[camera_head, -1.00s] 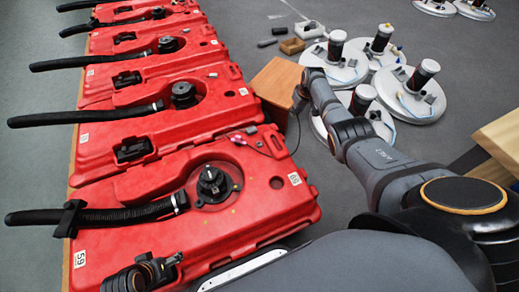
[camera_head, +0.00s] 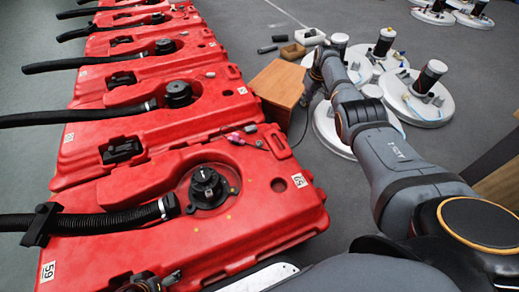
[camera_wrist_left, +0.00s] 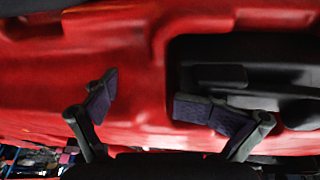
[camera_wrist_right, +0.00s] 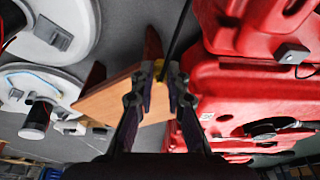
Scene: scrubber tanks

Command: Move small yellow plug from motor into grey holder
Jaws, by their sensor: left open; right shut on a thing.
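My right gripper (camera_wrist_right: 160,82) is shut on a small yellow piece, which I take to be the yellow plug (camera_wrist_right: 154,66); the fingers hide most of it. A dark cable runs up beside it. In the head view my right arm reaches past the wooden block (camera_head: 274,88) toward the motors, and its fingertips are hard to make out. The motors are dark cylinders (camera_head: 385,42) on white discs (camera_head: 418,105). A small pale grey box (camera_head: 310,37) on the floor may be the grey holder. My left gripper (camera_wrist_left: 152,100) is open and empty above a red tank (camera_wrist_left: 135,85).
A row of red tanks (camera_head: 120,190) with black hoses (camera_head: 110,222) fills the left side. A brown open box (camera_head: 292,51) and small dark pieces (camera_head: 267,49) lie near the pale box.

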